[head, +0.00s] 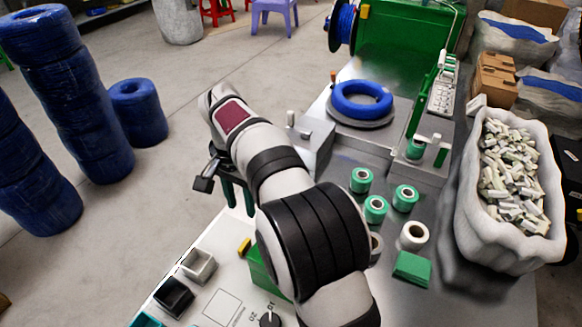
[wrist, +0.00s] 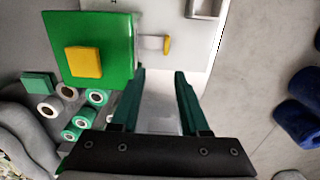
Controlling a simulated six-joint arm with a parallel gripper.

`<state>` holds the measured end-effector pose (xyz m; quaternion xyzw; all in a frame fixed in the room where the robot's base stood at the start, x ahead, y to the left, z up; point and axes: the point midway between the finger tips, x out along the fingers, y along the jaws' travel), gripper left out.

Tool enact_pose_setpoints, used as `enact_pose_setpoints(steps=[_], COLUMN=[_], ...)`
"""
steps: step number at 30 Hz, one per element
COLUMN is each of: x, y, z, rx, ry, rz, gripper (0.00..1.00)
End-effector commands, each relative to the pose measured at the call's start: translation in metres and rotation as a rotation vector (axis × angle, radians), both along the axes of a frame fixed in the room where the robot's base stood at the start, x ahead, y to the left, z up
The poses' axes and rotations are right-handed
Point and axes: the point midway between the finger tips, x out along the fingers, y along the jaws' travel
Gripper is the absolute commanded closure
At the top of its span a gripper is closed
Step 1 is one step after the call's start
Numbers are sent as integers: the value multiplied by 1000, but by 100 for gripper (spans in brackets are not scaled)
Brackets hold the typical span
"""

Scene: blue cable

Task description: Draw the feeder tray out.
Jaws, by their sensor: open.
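A green box (wrist: 117,50) with a yellow square (wrist: 84,61) on top stands on the bench. A short grey piece (wrist: 152,42) with a yellow end (wrist: 167,45) sticks out of its side; I take this for the feeder tray and its grip. In the head view the yellow end (head: 244,247) shows left of my arm, and the green box (head: 261,274) is mostly hidden behind the arm. My gripper (wrist: 158,76) is open, with only pale surface seen between its dark green fingers. The yellow end lies apart from it, beyond the fingertips. The gripper (head: 238,207) is partly hidden in the head view.
A white box (head: 198,264) and a black box (head: 173,297) stand at the bench's left. Green and white rolls (head: 375,209) and a green block (head: 412,269) lie right of my arm. A blue coil (head: 361,100) sits behind. A sack of pale pieces (head: 512,180) stands at right.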

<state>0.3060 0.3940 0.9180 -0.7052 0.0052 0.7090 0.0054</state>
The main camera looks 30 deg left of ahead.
Motion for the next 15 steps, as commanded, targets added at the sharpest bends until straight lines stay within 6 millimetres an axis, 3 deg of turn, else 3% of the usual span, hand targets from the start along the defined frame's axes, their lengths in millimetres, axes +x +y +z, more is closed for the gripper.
enact_pose_setpoints(steps=[2,5,15], x=[-5,-6,-6], y=[15,16,15], z=[-10,-24,-122], rx=[-2,-5,-4], ry=[-4,-4,-4], rz=[14,15,14], gripper=[55,55,55])
